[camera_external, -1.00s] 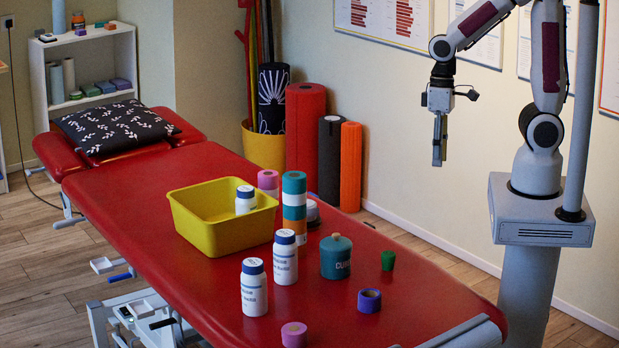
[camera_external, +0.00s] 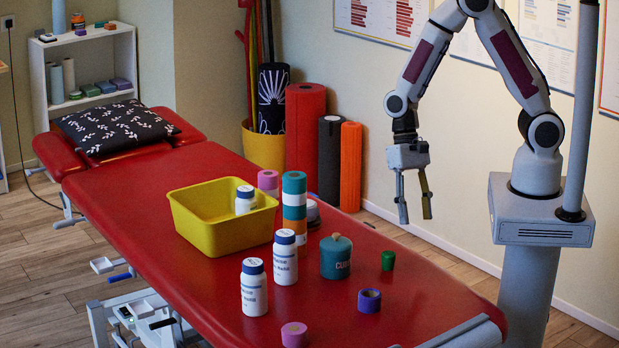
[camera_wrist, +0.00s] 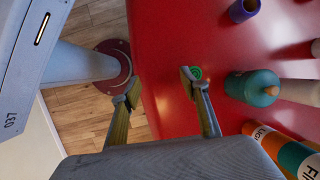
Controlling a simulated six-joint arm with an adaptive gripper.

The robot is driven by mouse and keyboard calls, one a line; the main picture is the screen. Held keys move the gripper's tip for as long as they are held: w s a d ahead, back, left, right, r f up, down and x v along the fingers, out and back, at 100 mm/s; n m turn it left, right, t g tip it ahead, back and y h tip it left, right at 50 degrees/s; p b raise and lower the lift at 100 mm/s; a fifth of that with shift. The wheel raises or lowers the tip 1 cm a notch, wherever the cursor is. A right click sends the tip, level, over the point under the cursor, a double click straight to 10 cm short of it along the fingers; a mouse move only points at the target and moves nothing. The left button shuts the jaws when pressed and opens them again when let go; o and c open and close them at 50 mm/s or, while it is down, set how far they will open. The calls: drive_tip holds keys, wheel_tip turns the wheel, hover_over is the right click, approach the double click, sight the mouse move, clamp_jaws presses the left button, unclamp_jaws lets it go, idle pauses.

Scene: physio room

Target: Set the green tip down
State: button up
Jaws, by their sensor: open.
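The green tip (camera_external: 388,261) is a small dark green piece standing on the red treatment table, near its right edge. In the wrist view the green tip (camera_wrist: 196,72) shows as a green ring beside and partly behind one finger. My gripper (camera_external: 415,219) is open and empty, with its fingers pointing down. It hangs above and a little to the right of the green tip, apart from it. In the wrist view the fingers of my gripper (camera_wrist: 160,86) are spread wide with nothing between them.
On the red table (camera_external: 420,300) a teal jar (camera_external: 335,258) stands left of the tip and a purple roll (camera_external: 369,300) in front. White bottles (camera_external: 254,288), a stack of rolls (camera_external: 294,205) and a yellow bin (camera_external: 225,236) stand further left. The table's right end is clear.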

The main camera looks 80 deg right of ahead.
sight(389, 253)
drive_tip(key=w+a+f+m+t, duration=0.1)
drive_tip(key=w+a+f+m, duration=0.1)
drive_tip(key=w+m, duration=0.3)
drive_tip(key=shift+w+f+m+t+y, duration=0.3)
drive_tip(key=shift+w+f+m, duration=0.1)
drive_tip(key=shift+m, duration=0.5)
drive_tip(key=shift+f, duration=0.1)
drive_tip(key=shift+x, duration=1.05)
drive_tip(key=shift+a+f, duration=0.1)
drive_tip(key=shift+f, duration=0.05)
drive_tip(key=shift+f, duration=0.15)
drive_tip(key=shift+w+a+x, duration=0.1)
drive_tip(key=shift+x, duration=1.1)
drive_tip(key=shift+w+a+x, duration=0.15)
drive_tip(key=shift+x, duration=1.1)
